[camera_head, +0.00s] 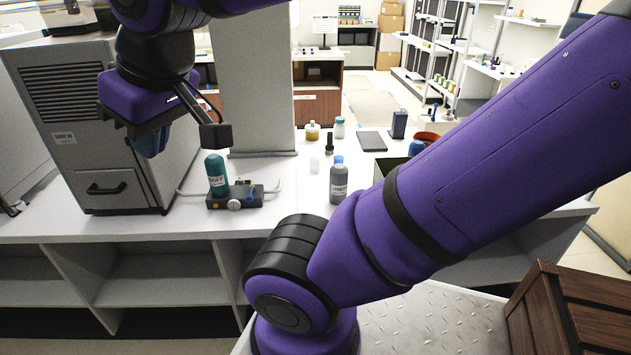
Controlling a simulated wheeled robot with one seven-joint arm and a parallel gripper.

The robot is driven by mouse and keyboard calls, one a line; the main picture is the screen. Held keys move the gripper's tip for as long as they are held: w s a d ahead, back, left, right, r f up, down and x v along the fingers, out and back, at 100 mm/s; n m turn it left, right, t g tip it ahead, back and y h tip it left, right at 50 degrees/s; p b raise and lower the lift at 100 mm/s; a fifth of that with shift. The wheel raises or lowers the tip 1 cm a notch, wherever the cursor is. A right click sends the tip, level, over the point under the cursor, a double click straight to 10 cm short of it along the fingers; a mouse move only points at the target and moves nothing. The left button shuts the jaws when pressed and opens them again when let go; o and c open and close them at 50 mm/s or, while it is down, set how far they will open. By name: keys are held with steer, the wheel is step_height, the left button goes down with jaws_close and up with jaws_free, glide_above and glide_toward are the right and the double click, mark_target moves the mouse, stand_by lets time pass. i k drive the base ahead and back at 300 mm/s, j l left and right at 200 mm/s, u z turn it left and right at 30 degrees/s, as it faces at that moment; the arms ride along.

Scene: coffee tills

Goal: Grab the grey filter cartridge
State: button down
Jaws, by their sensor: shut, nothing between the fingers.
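A grey cartridge (339,187) with a blue top and a printed label stands upright on the white counter, right of the picture's centre-left. A teal cartridge (216,176) with a label stands upright on a dark filter base (236,196) with a round gauge and pale hoses. My gripper (152,146) is at the upper left, above the counter in front of the grey machine. It is shut and empty, up and to the left of both cartridges. The grey cartridge is apart from it.
A grey machine (90,130) stands at the left and a pale column (255,90) behind the filter base. Small jars (312,131), a dark tablet (371,141) and a dark blue box (399,124) stand farther back. My arm covers the counter's right part.

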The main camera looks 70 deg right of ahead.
mark_target(338, 172)
steer(key=z, duration=2.1)
steer(key=k+j+z, duration=0.1)
steer(key=k+j, duration=0.1)
